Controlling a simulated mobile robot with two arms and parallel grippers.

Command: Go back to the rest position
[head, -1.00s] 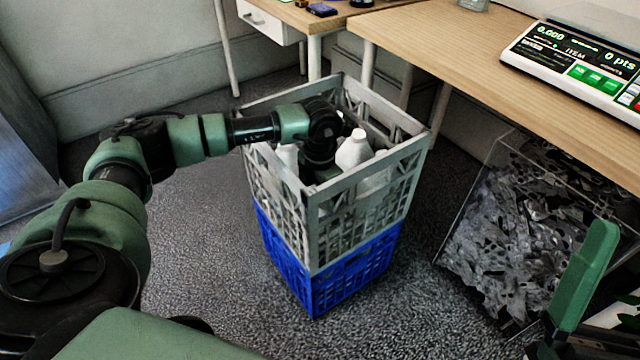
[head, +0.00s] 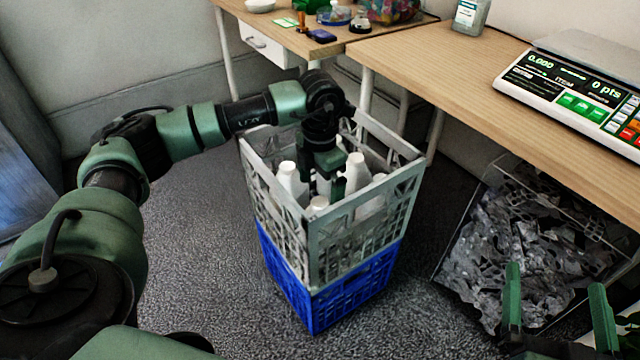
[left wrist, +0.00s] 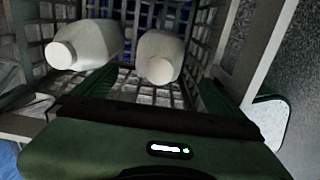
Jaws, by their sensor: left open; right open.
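My left gripper (head: 325,185) points down into the top of the grey crate (head: 318,238), its fingers among the white bottles. It is open, with no bottle seen held. One white bottle (head: 292,182) stands left of it, another (head: 355,172) right of it, and a bottle cap (head: 318,203) shows in front. The left wrist view shows two white bottles (left wrist: 92,44) (left wrist: 160,56) beyond the gripper body. My right gripper (head: 556,300) is open and empty at the lower right, its two green fingers spread apart.
The grey crate stands on a blue crate (head: 330,295) on the carpet. A wooden table (head: 460,60) with a scale (head: 575,95) is behind and right. A clear bin of grey scrap (head: 530,235) stands below it. Carpet is free left of the crates.

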